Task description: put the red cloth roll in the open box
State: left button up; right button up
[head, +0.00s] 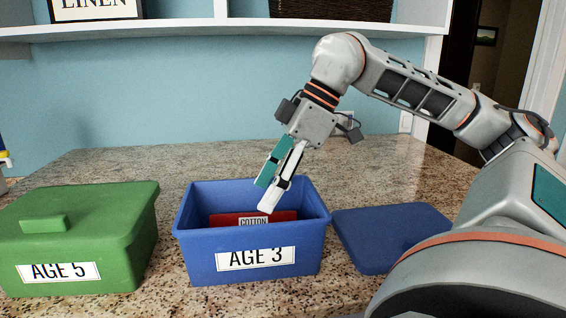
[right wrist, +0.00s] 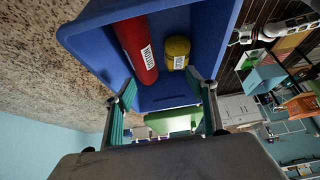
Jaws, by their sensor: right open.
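The open blue box (head: 200,245) labelled AGE 3 stands on the counter in the middle of the head view. The red cloth roll (head: 285,215), with a COTTON label, lies inside it. In the right wrist view the red roll (right wrist: 135,45) lies in the box (right wrist: 208,25) beside a short yellow roll (right wrist: 177,50). My right gripper (head: 265,196) is over the box with its fingers pointing down toward the inside. Its fingers (right wrist: 165,98) are apart with nothing between them. My left gripper is not in view.
A closed green box (head: 85,235) labelled AGE 5 stands to the left. A blue lid (head: 390,235) lies flat on the counter to the right of the blue box. The speckled counter (head: 130,165) is clear behind the boxes, and a shelf (head: 220,26) runs above.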

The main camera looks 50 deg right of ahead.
jog(key=v, duration=0.5)
jog(key=shift+s+d+r, duration=0.1)
jog(key=shift+s+r, duration=0.05)
jog(key=shift+r, duration=0.25)
jog(key=shift+f, duration=0.1)
